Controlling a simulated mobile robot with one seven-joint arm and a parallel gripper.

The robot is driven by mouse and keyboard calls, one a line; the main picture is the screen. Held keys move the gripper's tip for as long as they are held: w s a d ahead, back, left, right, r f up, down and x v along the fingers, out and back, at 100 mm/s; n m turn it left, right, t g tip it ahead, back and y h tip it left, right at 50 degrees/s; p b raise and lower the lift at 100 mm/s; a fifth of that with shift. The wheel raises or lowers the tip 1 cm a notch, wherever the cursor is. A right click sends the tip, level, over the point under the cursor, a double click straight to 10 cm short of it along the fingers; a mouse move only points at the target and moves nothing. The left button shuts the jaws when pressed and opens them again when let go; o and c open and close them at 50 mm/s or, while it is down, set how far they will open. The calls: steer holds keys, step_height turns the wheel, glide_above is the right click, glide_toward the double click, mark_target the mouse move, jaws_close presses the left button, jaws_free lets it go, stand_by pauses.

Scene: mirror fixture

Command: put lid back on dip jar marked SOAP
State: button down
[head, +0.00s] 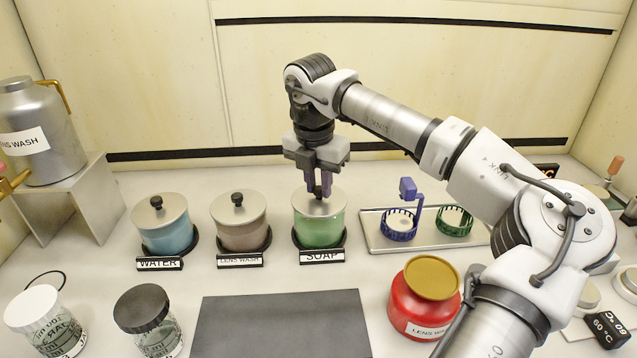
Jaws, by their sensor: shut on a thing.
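The SOAP jar (320,232) is glass with green liquid and stands in a black holder behind its SOAP label (321,257). Its silver lid (301,204) lies level at the top of the jar; whether it is fully seated I cannot tell. My gripper (319,192) points straight down over the lid. Its purple-grey fingers are shut on the lid's knob, which they mostly hide.
The LENS WASH jar (238,228) and WATER jar (165,232) stand lidded to the left. A tray (380,245) with blue and green baskets is to the right. A red jar (412,312) stands in front right. A dark mat (282,325) lies bare in front.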

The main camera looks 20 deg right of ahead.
stand_by(0.3)
steer(key=c, duration=0.7)
jaws_free()
steer(key=shift+r, duration=0.1)
steer(key=shift+r+p, duration=2.05)
steer(key=shift+r, duration=1.4)
steer(key=shift+c, duration=0.5)
jaws_close()
